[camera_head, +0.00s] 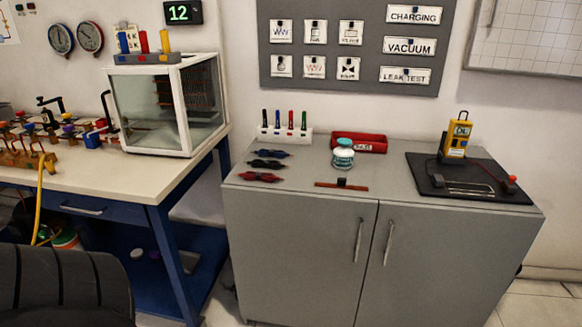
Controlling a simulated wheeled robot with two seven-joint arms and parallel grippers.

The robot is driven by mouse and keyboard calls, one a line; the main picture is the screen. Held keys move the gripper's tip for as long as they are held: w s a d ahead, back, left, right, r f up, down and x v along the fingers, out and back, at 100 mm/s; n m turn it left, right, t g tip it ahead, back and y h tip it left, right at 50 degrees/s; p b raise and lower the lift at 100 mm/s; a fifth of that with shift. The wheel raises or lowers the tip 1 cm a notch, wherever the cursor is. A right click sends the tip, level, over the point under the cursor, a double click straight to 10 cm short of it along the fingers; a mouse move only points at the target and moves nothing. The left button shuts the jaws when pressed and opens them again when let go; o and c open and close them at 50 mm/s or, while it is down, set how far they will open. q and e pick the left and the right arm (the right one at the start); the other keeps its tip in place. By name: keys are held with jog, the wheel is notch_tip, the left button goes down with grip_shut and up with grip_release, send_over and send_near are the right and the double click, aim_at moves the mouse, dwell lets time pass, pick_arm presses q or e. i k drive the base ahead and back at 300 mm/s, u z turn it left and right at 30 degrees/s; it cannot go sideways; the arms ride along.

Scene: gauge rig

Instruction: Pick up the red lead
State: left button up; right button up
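A red lead (260,177), a small bundle, lies flat at the front left of the grey cabinet's top (300,200). A black lead (266,164) and a blue lead (269,153) lie in a row behind it, apart from it. Neither of my grippers shows in the head view, so nothing is seen touching the leads.
A marker rack (285,135), a red bin (358,143), a teal-and-white stack (343,155) and a red strip (330,184) share the cabinet top. A yellow meter (457,136) stands on a black mat (445,185) at right. A dark ribbed shape (65,285) fills the lower left.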

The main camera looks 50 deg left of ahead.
aim_at(261, 176)
jog(key=u, duration=0.55)
jog(key=i, duration=1)
jog(key=u, duration=0.75)
